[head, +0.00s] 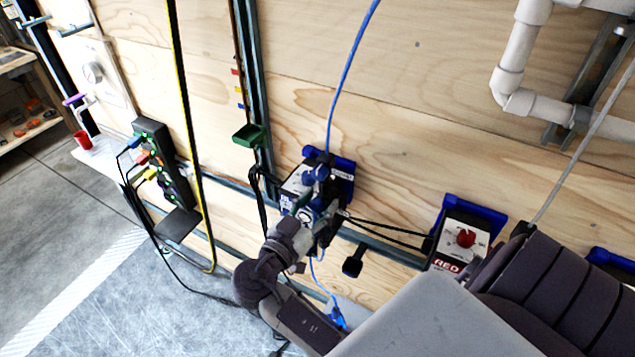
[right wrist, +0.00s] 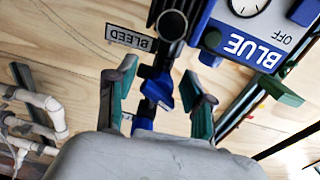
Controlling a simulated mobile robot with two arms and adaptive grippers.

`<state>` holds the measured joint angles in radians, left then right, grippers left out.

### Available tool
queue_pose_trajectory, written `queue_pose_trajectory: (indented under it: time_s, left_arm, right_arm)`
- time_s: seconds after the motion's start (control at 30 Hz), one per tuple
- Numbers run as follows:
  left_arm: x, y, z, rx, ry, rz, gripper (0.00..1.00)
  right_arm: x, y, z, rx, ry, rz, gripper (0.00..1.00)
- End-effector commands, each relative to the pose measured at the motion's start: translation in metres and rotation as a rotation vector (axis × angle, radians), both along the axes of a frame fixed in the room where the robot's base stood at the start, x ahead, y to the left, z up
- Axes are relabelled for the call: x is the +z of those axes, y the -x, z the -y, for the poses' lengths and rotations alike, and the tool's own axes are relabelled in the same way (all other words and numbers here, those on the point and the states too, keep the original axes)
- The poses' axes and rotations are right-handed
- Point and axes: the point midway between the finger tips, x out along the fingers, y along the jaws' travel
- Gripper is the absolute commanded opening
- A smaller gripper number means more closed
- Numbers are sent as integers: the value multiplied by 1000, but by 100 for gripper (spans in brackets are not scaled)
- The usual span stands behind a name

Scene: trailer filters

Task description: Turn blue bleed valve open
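The blue bleed valve handle (right wrist: 158,92) sits on a dark fitting under a round pipe end, near a BLEED label (right wrist: 129,38) that appears upside down in the right wrist view. My right gripper (right wrist: 163,78) is open, with one green-padded finger on each side of the handle. I see gaps between the handle and both fingers; depth is hard to judge. In the head view my right gripper (head: 318,222) is at the lower part of the blue filter unit (head: 298,180) and hides the bleed valve. My left gripper is not in view.
The BLUE/OFF panel (right wrist: 250,48) with its gauge is close beside the right finger. A blue hose (head: 345,75) rises from the unit. A RED unit (head: 462,238) with a red knob is to the right. Black cables (head: 385,230) cross between the units.

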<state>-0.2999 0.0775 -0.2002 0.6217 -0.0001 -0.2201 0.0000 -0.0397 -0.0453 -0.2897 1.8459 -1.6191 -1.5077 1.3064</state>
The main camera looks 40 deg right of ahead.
Motion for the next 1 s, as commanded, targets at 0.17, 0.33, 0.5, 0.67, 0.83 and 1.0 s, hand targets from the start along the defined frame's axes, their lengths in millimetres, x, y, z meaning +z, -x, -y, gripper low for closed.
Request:
queue_pose_trajectory:
  time_s: [0.17, 0.33, 0.5, 0.67, 0.83, 1.0]
  left_arm:
    - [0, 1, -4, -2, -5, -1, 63]
    - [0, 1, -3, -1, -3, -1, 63]
    - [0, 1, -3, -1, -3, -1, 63]
    - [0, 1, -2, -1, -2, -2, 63]
    - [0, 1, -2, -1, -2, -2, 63]
    - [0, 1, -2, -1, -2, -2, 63]
  right_arm:
    - [0, 0, -2, 1, -1, 0, 52]
    - [-1, 6, -20, 2, -3, -2, 52]
    - [-2, 16, -47, 3, -3, -2, 52]
    - [-1, 22, -65, 1, -2, -2, 52]
    - [-1, 24, -71, 0, -1, 0, 52]
    - [-1, 24, -70, 0, -1, 0, 52]
